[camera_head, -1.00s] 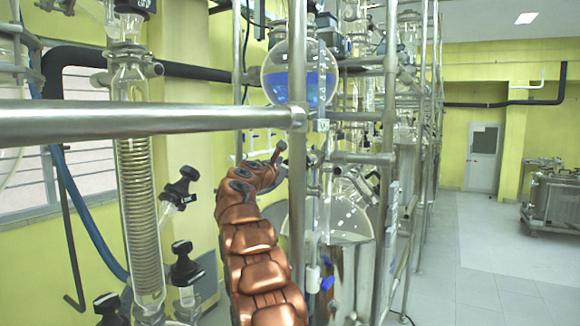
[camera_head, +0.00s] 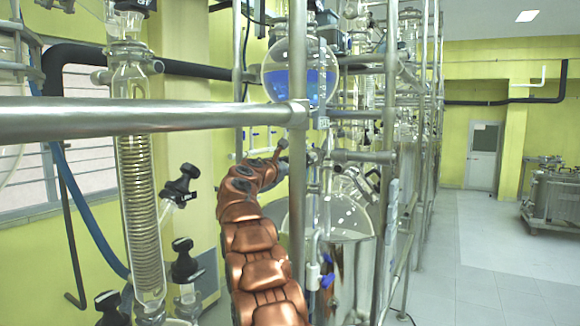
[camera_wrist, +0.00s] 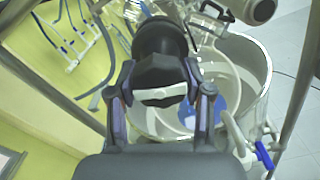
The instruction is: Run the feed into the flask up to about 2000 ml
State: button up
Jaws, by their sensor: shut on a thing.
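My gripper (camera_wrist: 164,98) is shut on a black valve knob (camera_wrist: 158,72) with a white mark across its face. The fingers lie on either side of it. In the head view, my gripper's end is near the steel post, and the knob is not clear there. A round glass feed vessel (camera_head: 300,85), part full of blue liquid, hangs above. Below it a large clear glass flask (camera_head: 345,215) sits in a steel bath (camera_head: 362,275). In the wrist view blue liquid (camera_wrist: 218,104) shows low inside the flask (camera_wrist: 190,92). No volume marks are readable.
A horizontal steel bar (camera_head: 150,117) crosses in front of my arm, joined to an upright post (camera_head: 298,190). A glass coil condenser (camera_head: 140,200) with black knobs stands at left. A blue-handled drain valve (camera_wrist: 264,155) is beside the bath. Open floor (camera_head: 480,260) lies at right.

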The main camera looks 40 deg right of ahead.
jog(key=m, duration=0.2)
jog(key=m+b, duration=0.1)
jog(key=m, duration=0.1)
jog(key=shift+w+a+f+m, duration=0.15)
jog(key=shift+w+f+m, duration=0.05)
jog(key=shift+m, duration=0.2)
jog(key=m+b, duration=0.1)
jog(key=m, duration=0.3)
jog(key=shift+r, duration=0.15)
jog(key=shift+w+a+m, duration=0.1)
jog(key=shift+m, duration=0.9)
jog(key=shift+m, duration=1.2)
jog(key=shift+s+d+m+p, duration=0.15)
jog(key=shift+m+p, duration=0.1)
jog(key=shift+m, duration=0.8)
jog(key=shift+s+d+m+p, duration=0.1)
jog(key=shift+m+p, duration=0.1)
jog(key=shift+m, duration=0.85)
jog(key=shift+r, duration=0.1)
jog(key=shift+w+a, duration=0.1)
jog(key=shift+a, duration=0.05)
